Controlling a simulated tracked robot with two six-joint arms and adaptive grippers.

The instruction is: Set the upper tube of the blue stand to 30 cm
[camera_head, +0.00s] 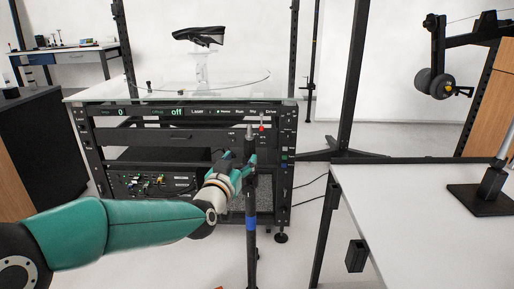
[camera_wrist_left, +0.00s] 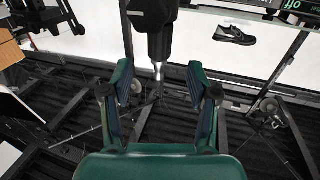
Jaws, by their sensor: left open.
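The blue stand is a slim dark upright pole with a blue band (camera_head: 251,224) in the head view, in front of the equipment rack. Its upper end (camera_head: 249,143) rises just above my left gripper (camera_head: 246,163). My left gripper is open at the upper part of the pole and hides some of it. In the left wrist view a dark clamp-like part (camera_wrist_left: 155,38) and a thin silver tube (camera_wrist_left: 158,71) show between the two spread fingers of my left gripper (camera_wrist_left: 159,76). Whether the fingers touch the tube cannot be told. No length marks are readable. My right gripper is out of view.
The rack with a glass top (camera_head: 180,92) stands close behind the pole and carries a black shoe (camera_head: 198,36) on a clear support. A white table (camera_head: 430,215) is at the right, with a black-based stand (camera_head: 484,197). Clear floor lies between pole and table.

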